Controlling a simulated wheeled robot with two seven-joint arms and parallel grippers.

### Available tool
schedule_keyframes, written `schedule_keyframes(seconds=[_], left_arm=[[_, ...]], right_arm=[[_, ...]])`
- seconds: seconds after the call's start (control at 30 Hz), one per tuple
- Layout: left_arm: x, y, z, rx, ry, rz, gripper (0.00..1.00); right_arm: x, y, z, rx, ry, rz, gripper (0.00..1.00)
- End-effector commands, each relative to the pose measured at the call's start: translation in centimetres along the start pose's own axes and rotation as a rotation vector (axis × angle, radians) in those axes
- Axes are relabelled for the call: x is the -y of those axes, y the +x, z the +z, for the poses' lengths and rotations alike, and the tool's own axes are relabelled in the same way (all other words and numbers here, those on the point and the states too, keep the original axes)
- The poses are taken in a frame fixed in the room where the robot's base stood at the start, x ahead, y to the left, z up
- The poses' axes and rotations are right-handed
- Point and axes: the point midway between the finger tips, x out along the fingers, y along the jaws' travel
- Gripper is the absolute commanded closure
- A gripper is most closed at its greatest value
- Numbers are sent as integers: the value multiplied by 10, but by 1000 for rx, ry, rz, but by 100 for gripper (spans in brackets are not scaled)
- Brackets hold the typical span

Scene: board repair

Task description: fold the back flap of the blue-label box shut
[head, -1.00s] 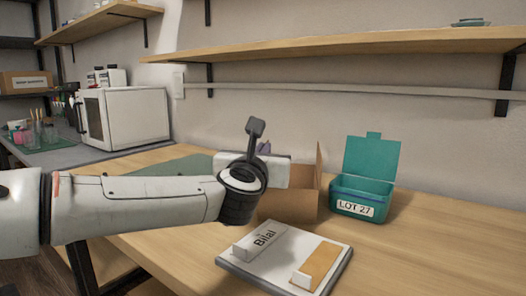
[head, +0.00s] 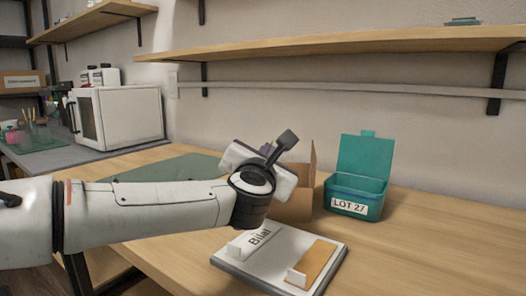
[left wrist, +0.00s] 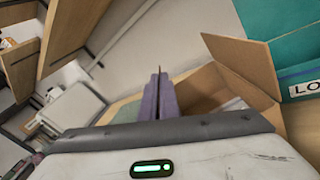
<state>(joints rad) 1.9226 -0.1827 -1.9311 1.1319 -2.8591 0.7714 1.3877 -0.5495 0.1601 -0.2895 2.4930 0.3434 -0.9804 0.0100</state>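The brown cardboard box (head: 293,203) stands on the wooden table behind my left wrist, which hides much of it. One flap (head: 313,165) stands up at its right side in the head view. In the left wrist view the box (left wrist: 205,92) is open on top, with a raised flap (left wrist: 245,62) and something pale inside. No blue label shows. My left gripper (left wrist: 159,80) has its purple fingers together, with nothing seen between them, beside the box's open top. In the head view its fingers are mostly hidden behind the wrist. My right gripper is out of view.
A teal open-lidded bin (head: 355,195) marked LOT 27 stands close right of the box. A board (head: 225,262) with a "Bilal" plate and an orange piece lies in front. A green mat (head: 165,170) lies to the left. A shelf (head: 340,45) runs above.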

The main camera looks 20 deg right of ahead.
Motion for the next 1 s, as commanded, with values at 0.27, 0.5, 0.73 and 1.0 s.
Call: schedule_keyframes(seconds=[0.27,0.5,0.73,1.0], left_arm=[[8,0,0,1,132,-1,100],[10,0,0,0,175,-1,100],[9,0,-1,0,179,0,100],[9,0,-1,0,177,0,79]], right_arm=[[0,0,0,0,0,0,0],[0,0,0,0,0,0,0],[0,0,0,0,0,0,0],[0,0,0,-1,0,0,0]])
